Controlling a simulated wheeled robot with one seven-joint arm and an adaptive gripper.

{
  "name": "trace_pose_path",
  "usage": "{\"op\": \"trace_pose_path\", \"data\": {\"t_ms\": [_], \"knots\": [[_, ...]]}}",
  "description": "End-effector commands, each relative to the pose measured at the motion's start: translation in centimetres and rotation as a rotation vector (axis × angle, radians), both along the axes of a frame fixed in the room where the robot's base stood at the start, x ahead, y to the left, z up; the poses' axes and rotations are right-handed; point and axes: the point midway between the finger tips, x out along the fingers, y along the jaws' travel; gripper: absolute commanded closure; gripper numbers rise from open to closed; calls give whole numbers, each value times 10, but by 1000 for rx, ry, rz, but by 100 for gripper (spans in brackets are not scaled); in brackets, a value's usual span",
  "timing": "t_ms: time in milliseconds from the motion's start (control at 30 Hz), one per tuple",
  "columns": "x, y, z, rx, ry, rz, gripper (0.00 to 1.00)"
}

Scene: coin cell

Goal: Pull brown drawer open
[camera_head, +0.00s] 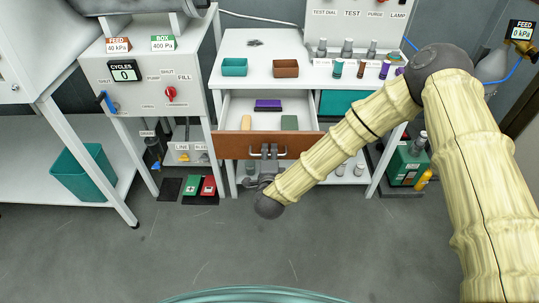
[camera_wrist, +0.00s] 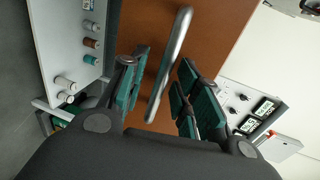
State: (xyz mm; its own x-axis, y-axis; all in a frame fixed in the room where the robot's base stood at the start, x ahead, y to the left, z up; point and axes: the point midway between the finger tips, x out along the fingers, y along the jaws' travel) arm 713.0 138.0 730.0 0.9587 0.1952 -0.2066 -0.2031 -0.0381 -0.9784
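The brown drawer (camera_head: 240,145) is pulled out from the white bench, and its inside is visible from above. In the wrist view its brown front (camera_wrist: 215,30) fills the upper middle, with a grey bar handle (camera_wrist: 173,48) across it. My gripper (camera_head: 265,156) is at the middle of the drawer front, around the handle. In the wrist view the handle lies between the two green-padded fingers of my gripper (camera_wrist: 163,78). The fingers are apart, with a visible gap on each side of the handle. The head view does not show the finger contact clearly.
The drawer holds a purple block (camera_head: 268,105), a tan piece (camera_head: 246,122) and a green block (camera_head: 289,122). A teal drawer front (camera_head: 338,103) is to its right. Floor in front is clear.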

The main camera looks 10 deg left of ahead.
Motion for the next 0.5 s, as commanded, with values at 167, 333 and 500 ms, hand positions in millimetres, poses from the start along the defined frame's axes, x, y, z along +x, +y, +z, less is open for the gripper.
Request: {"op": "trace_pose_path", "data": {"t_ms": [167, 333, 500], "knots": [[-2, -1, 1, 0, 0, -1, 68], [-18, -4, 4, 0, 2, 1, 68], [-48, -10, 10, 0, 3, 2, 68]]}}
